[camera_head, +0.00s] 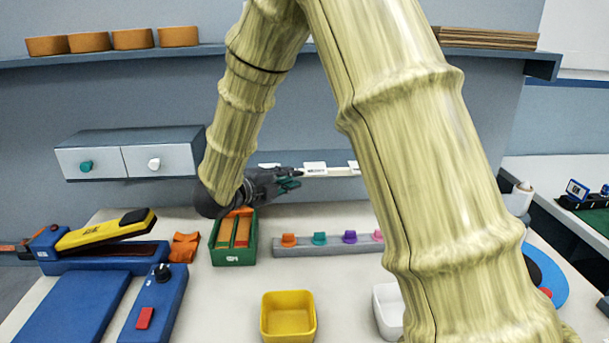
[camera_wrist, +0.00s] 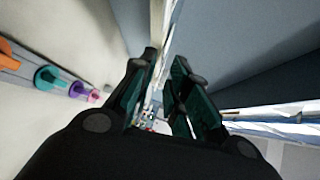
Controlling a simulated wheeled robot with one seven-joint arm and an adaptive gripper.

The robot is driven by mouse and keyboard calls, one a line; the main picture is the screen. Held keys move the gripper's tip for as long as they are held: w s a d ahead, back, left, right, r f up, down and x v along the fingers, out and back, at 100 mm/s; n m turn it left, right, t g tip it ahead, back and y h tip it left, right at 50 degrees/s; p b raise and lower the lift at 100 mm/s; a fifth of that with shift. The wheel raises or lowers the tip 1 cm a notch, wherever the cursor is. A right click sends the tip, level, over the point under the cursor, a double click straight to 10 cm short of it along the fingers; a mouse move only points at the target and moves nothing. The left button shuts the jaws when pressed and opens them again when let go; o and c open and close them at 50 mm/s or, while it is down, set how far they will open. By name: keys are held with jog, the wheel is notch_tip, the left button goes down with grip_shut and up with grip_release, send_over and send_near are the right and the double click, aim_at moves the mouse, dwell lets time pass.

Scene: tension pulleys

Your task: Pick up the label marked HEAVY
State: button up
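Several small white labels sit on a narrow pale rail on the back wall in the head view. One label (camera_head: 315,168) bears dark marks too small to read, so I cannot tell which is HEAVY. Another label (camera_head: 354,167) is partly behind my arm, and part of a third (camera_head: 269,165) shows at the left. My gripper (camera_head: 297,178) is at the rail, just left of the middle label; I cannot tell whether they touch. In the wrist view its teal-padded fingers (camera_wrist: 166,62) stand apart, with no held object visible between them.
A green bin (camera_head: 233,257) with orange pieces stands below my gripper. A grey strip (camera_head: 325,247) holds several coloured pegs. A yellow bin (camera_head: 288,318) and a white bin (camera_head: 386,310) stand in front. White drawers (camera_head: 125,158) hang left, near my wrist.

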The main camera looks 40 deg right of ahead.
aim_at(306, 173)
jog(key=shift+b+x, duration=0.45)
jog(key=shift+x, duration=2)
jog(key=shift+c, duration=0.2)
grip_shut()
jog(key=shift+r, duration=0.1)
notch_tip(306, 173, up, 2)
jog(key=shift+r+p, duration=0.2)
jog(key=shift+p, duration=0.4)
jog(key=shift+a, duration=0.1)
jog(key=r+p+v, duration=0.1)
jog(key=r+v, duration=0.1)
jog(key=v, duration=1.2)
jog(key=shift+p, duration=0.35)
